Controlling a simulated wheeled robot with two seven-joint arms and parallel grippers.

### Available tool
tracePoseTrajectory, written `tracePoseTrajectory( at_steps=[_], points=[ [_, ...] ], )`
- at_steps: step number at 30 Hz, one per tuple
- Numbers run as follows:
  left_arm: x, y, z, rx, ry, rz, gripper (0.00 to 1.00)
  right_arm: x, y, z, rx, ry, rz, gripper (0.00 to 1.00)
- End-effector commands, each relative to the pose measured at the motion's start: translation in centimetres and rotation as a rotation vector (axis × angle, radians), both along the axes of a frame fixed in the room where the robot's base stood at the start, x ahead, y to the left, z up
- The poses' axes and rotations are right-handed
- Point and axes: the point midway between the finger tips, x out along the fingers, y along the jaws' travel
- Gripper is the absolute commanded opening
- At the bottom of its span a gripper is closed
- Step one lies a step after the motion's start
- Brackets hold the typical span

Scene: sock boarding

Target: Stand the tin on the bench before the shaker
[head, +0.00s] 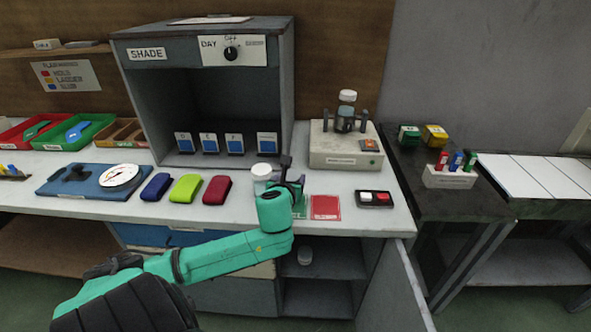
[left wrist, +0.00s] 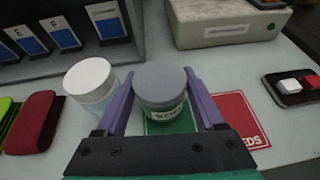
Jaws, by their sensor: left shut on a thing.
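My left gripper (left wrist: 165,110) is shut on a tin (left wrist: 160,92) with a grey lid and a partly hidden label. In the left wrist view the tin is upright between the purple fingers, over a green card (left wrist: 168,130); I cannot tell whether it touches it. In the head view my left gripper (head: 290,184) hides the tin. The shaker (head: 345,156), a pale box with a clamped bottle on top, stands behind and to the right, apart from the tin. The bench (head: 350,227) is pale grey. My right gripper is not in view.
A white-lidded jar (left wrist: 92,82) stands just left of the gripper. A red card (head: 325,207) and a two-button switch box (head: 374,198) lie to the right. Colored cases, including a red one (head: 217,190), lie left, before the shade cabinet (head: 130,85).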

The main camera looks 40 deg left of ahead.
Motion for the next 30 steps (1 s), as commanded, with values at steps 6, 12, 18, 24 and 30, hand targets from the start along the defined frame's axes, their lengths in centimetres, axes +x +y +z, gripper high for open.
tracePoseTrajectory(
  at_steps=[6,12,18,24,30],
  points=[
    [4.7,3.1,0.1,-0.003,-0.003,0.003,0.13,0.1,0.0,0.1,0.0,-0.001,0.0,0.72],
    [7.1,4.5,-0.2,-0.003,0.0,-0.001,0.13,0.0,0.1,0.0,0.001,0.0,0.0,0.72],
    [7.1,4.5,-3.6,-0.003,0.004,-0.001,0.13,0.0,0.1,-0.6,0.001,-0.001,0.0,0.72],
    [7.1,4.5,-3.6,0.0,0.002,-0.003,0.13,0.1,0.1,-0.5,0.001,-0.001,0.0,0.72],
    [7.1,4.5,-3.7,0.0,0.002,-0.003,0.83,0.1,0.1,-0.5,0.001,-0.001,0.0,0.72]
  ],
)
